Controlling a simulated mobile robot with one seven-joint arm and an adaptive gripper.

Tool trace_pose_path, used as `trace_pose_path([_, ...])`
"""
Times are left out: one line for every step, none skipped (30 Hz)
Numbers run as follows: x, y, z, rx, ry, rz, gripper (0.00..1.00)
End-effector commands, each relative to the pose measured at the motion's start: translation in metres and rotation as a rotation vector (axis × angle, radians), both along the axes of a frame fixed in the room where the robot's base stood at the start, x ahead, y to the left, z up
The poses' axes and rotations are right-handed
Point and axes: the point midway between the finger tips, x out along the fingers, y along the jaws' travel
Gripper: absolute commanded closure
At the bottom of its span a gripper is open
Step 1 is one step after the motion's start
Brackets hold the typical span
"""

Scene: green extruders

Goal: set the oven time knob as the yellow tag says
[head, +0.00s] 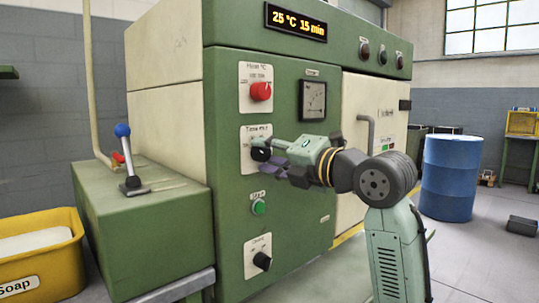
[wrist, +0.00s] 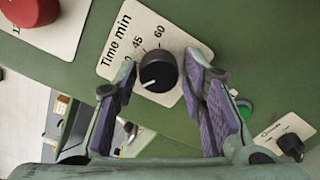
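The black time knob (head: 261,154) is on a white plate on the green oven front. In the wrist view the plate reads "Time min", with 45 and 60 visible, and the knob (wrist: 158,70) has a white pointer line toward the lower left. My gripper (head: 264,151) is at the knob. In the wrist view my gripper (wrist: 161,62) is open, its purple-padded fingers on either side of the knob with a small gap at each side. The display (head: 296,22) reads 25 °C 15 min. I see no yellow tag in either view.
A red knob (head: 261,91) is above, a green button (head: 259,207) and another black knob (head: 262,260) below. A dial gauge (head: 313,101) is to the right. A blue-topped lever (head: 124,150) stands at the left. A blue barrel (head: 451,178) is at the right.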

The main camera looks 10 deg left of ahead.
Motion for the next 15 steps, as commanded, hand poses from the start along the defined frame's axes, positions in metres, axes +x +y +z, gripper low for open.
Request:
trace_pose_path([0.0000,-0.0002,0.0002,0.000,0.000,0.000,0.57])
trace_pose_path([0.0000,-0.0001,0.0003,0.002,0.000,0.000,0.55])
trace_pose_path([0.0000,-0.0001,0.0004,0.002,0.000,0.000,0.52])
trace_pose_path([0.0000,-0.0003,0.0005,0.002,0.000,0.000,0.50])
trace_pose_path([0.0000,-0.0002,0.0005,0.002,0.000,0.000,0.50])
trace_pose_path([0.0000,-0.0003,0.0007,0.002,0.000,0.000,0.50])
trace_pose_path([0.0001,-0.0003,0.0007,0.002,0.000,-0.001,0.50])
trace_pose_path([0.0001,-0.0003,0.0007,0.003,-0.001,-0.001,0.50])
trace_pose_path([0.0000,-0.0004,0.0008,0.003,-0.001,-0.001,0.50])
trace_pose_path([0.0000,-0.0004,0.0008,0.003,-0.001,-0.001,0.50])
trace_pose_path([0.0001,-0.0004,0.0009,0.003,-0.001,-0.001,0.50])
trace_pose_path([0.0000,-0.0006,0.0010,0.003,-0.001,-0.001,0.50])
trace_pose_path([-0.0003,-0.0011,0.0011,0.003,-0.001,-0.001,0.50])
trace_pose_path([-0.0009,-0.0022,0.0011,0.003,-0.001,-0.002,0.50])
trace_pose_path([-0.0023,-0.0043,0.0012,0.003,-0.001,-0.002,0.50])
